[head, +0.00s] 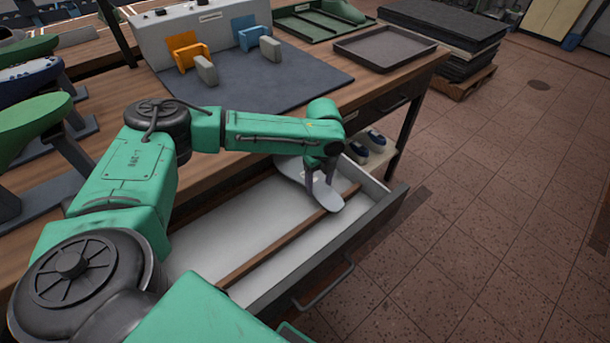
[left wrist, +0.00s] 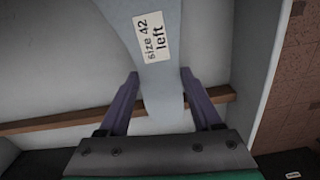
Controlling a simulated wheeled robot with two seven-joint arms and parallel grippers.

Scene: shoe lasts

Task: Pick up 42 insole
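A pale grey insole (head: 294,168) lies slantwise at the right end of the open drawer, across a brown divider strip. In the left wrist view the insole (left wrist: 164,80) carries a white label (left wrist: 153,37) reading "size 42 left". My left gripper (head: 322,188) points down into the drawer (head: 235,215) at the insole. In the wrist view the fingers of my left gripper (left wrist: 160,75) stand apart on either side of its narrow part, very close to its edges. I see no clear contact. The gripper hides part of the insole in the head view. My right gripper is not in view.
The drawer's front wall (head: 345,243) and right wall stand close around the gripper. The wooden table (head: 400,85) overhangs behind, with a dark mat, orange and blue stands (head: 249,33) and a shallow tray (head: 385,48). Green shoe lasts stand at left.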

